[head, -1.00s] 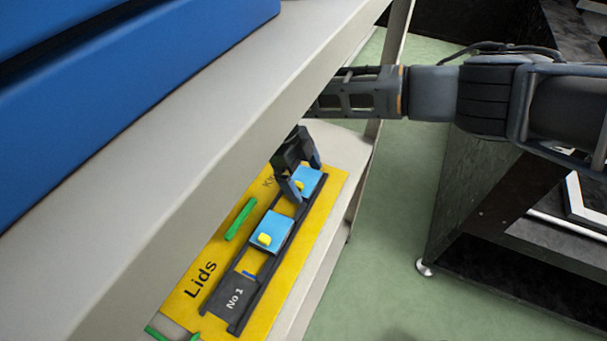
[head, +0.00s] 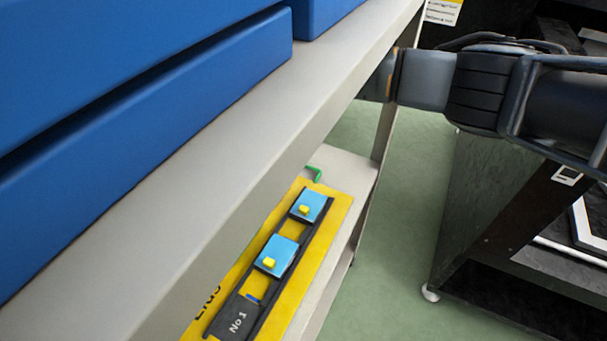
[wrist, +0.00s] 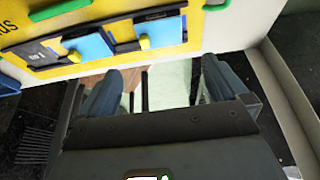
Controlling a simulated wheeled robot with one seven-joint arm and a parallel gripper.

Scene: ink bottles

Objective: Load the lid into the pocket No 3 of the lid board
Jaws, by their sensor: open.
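The dark lid board (head: 311,239) lies on a yellow panel on the lower shelf. Two blue lids with yellow knobs sit on it: a middle lid (head: 283,250) and a far lid (head: 314,203). The near end carries a plate marked No 1 (head: 238,322); no other pocket number is readable. In the wrist view both lids show, one left of centre (wrist: 92,45) and one right of it (wrist: 160,31). My gripper (wrist: 162,76) is open with nothing between its fingers, apart from the board. In the head view the upper shelf hides it.
The upper shelf (head: 215,160) overhangs the board and bears large blue boxes (head: 150,90). A green bracket (head: 315,173) stands at the panel's far end. A shelf post (head: 385,135) rises at the far right corner.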

